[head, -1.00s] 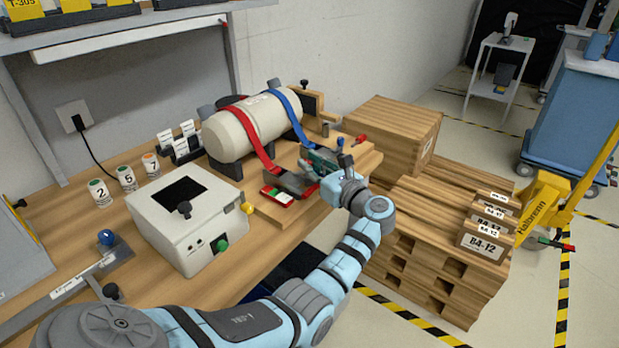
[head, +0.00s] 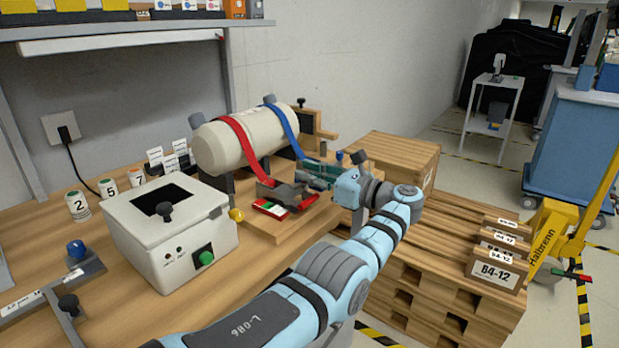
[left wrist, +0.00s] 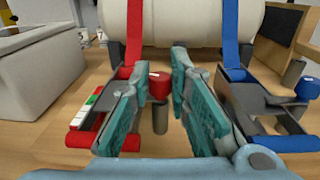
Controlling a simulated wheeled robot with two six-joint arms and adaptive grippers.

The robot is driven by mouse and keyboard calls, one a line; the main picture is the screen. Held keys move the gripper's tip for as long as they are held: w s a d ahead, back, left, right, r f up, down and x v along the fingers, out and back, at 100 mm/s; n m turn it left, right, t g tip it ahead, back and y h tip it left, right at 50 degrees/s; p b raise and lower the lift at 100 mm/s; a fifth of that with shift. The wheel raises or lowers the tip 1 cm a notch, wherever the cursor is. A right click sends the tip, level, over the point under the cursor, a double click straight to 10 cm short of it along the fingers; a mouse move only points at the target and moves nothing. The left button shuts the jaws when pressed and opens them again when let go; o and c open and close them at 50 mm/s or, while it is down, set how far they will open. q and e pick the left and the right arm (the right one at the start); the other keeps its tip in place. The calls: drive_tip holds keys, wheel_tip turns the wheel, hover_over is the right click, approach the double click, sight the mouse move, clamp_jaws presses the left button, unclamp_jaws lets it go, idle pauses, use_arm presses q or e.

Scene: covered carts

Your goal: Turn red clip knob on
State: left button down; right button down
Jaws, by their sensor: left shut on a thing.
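A red knob (left wrist: 159,86) on a short grey post stands between the two teal fingers of my left gripper (left wrist: 158,82) in the left wrist view. The gripper is shut on it. In the head view my left gripper (head: 312,172) reaches over the wooden board beside the red clip (head: 271,208), and I cannot make out the red knob there. A red strap (head: 246,150) runs from the clip over a cream cylinder (head: 220,148). My right gripper is not in view.
A blue strap (left wrist: 230,35) leads to a blue clip (left wrist: 275,143) right of my fingers, with a blue knob (left wrist: 306,89) near it. A white box (head: 170,240) with a green button stands left. Wooden pallets (head: 440,240) stand right of the bench.

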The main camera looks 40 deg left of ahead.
use_arm(q)
drive_tip(key=c, duration=1.5)
unclamp_jaws()
wheel_tip(320, 180, up, 10)
drive_tip(key=shift+f, duration=0.1)
